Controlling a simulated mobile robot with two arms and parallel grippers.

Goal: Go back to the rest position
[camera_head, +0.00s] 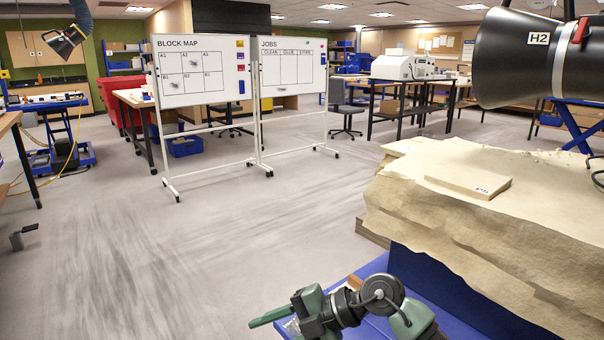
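A dark grey and green arm, seemingly my right one, shows at the bottom centre. Its end, with the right gripper (270,317), points left in front of the blue surface and the pale block. The finger gap cannot be made out, and I see nothing clearly held in it. My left gripper is not in view.
A large layered tan block (470,230) with a flat labelled slab (468,182) on top fills the right side. A black extraction hood (520,58) marked H2 hangs above it. Wheeled whiteboards (203,75) and (291,65) stand ahead. The grey floor (200,255) at left centre is clear.

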